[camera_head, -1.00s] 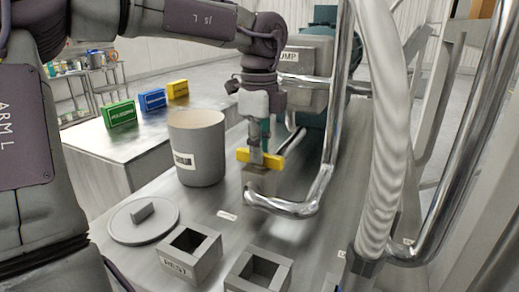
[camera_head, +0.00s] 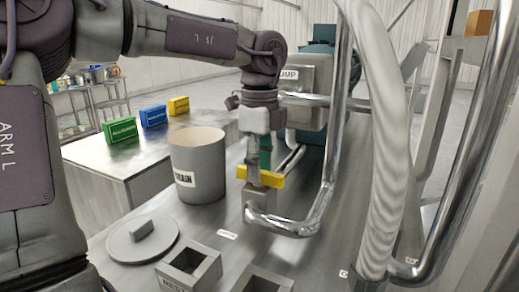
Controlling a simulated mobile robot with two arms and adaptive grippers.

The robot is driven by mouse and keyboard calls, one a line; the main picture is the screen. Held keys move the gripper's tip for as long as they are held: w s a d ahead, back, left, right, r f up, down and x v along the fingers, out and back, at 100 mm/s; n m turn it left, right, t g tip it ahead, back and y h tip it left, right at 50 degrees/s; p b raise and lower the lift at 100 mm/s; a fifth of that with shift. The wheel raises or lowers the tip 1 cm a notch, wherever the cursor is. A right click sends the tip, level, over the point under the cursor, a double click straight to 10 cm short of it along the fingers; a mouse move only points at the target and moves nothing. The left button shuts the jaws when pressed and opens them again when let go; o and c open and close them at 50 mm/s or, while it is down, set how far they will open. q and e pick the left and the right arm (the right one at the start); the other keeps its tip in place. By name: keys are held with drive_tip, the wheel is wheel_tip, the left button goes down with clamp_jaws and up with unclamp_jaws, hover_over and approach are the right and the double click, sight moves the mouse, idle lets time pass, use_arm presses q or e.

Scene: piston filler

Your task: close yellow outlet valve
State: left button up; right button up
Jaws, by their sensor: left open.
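The yellow outlet valve handle (camera_head: 260,177) sits on a grey block on the metal table, beside the bent steel pipe. It lies crosswise, running roughly left to right in the picture. My left gripper (camera_head: 259,172) points down right over the handle, its fingers reaching to it. The fingers hide the handle's middle, and I cannot tell whether they touch it. The gripper is open. My right gripper is not in view.
A grey drain bucket (camera_head: 198,165) stands left of the valve. A round lid (camera_head: 143,238) and a square rest holder (camera_head: 190,264) are in front. Steel pipe (camera_head: 290,227) and a ribbed hose (camera_head: 385,150) close off the right. Green, blue and yellow boxes stand behind left.

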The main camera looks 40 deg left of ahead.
use_arm(q)
wheel_tip(320, 180, up, 12)
drive_tip(key=shift+f, duration=0.2)
idle(0.7)
